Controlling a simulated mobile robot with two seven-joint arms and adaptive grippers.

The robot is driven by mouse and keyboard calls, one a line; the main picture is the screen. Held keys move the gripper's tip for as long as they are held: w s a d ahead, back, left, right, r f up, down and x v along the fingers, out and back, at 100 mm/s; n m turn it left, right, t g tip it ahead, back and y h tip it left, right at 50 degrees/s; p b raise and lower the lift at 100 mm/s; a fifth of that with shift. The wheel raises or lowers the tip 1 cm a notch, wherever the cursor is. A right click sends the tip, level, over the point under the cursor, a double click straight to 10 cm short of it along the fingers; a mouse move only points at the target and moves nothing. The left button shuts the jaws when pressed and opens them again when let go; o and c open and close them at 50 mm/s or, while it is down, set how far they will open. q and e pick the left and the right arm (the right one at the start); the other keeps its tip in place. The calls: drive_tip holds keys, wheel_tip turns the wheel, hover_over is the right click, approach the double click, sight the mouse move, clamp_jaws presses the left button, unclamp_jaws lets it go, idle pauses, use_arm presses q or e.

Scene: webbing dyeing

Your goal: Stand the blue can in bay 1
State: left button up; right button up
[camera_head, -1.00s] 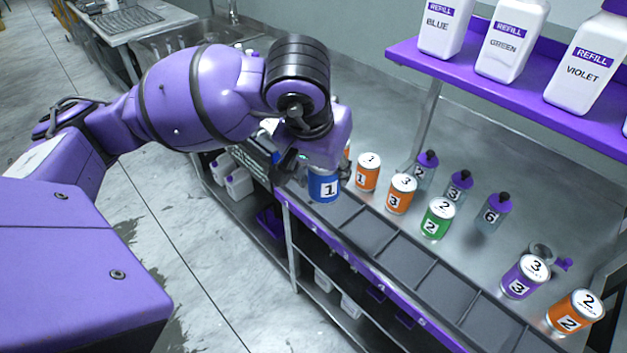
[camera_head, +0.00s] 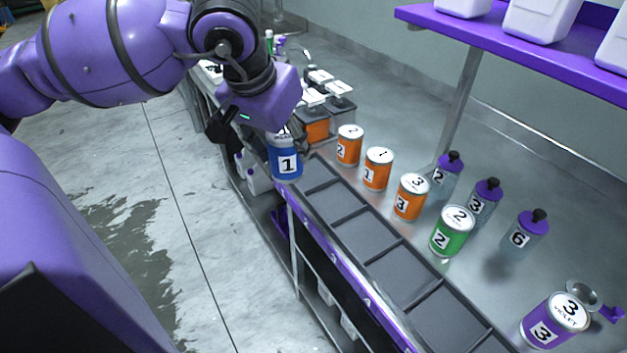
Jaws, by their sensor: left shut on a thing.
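The blue can (camera_head: 286,164), labelled 1, is upright at the far left end of the row of bays. My left gripper (camera_head: 283,138) is shut on its upper part from above, and its fingers are partly hidden behind the wrist. The row of grey bays (camera_head: 367,240) runs along the table's front edge from beside the can toward the lower right. The bays that show are empty. Whether the can's base touches the bay floor or hangs above it, I cannot tell. My right gripper is not in view.
Orange cans (camera_head: 378,168), a green can (camera_head: 452,232) and a violet can (camera_head: 554,320) stand behind the bays. Purple-capped bottles (camera_head: 484,202) stand farther back. Containers with orange contents (camera_head: 317,128) are just behind my gripper. A purple shelf (camera_head: 520,50) overhangs at upper right.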

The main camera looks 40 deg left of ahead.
use_arm(q)
drive_tip(key=shift+w+a, duration=0.15)
drive_tip(key=shift+w, duration=0.25)
drive_tip(key=shift+w+a+f, duration=0.75)
drive_tip(key=shift+w+f, duration=1.35)
drive_tip(key=shift+w+a+f, duration=0.7)
drive_tip(key=shift+w+f, duration=1.35)
drive_tip(key=shift+w+a+f, duration=0.75)
drive_tip(key=shift+w+f, duration=1.35)
drive_tip(key=shift+f, duration=0.15)
drive_tip(key=o, duration=1.5)
drive_tip(key=shift+c, duration=0.2)
